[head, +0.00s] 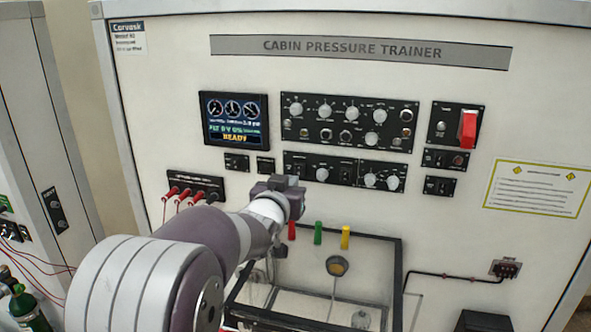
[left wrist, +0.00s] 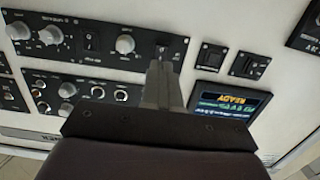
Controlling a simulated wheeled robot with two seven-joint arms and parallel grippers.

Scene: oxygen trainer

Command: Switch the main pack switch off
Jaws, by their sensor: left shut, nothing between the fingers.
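The labels are too small to read, so I cannot tell for sure which control is the main pack switch. My left gripper (head: 296,183) is at the left end of the lower control panel (head: 331,168) and covers part of it. In the left wrist view its fingers (left wrist: 158,72) are shut with nothing between them. Their tips are at a small toggle (left wrist: 165,52) at the end of that panel. I cannot tell whether they touch it. A black rocker switch (left wrist: 91,42) sits farther along the same panel, between knobs. My right gripper is in neither view.
An upper knob panel (head: 350,124), a lit display reading READY (head: 235,120) and small switch modules (head: 236,162) surround the gripper. A red guarded switch (head: 467,129) is at right. Below are red, green and yellow handles (head: 318,233) and a clear box (head: 400,270).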

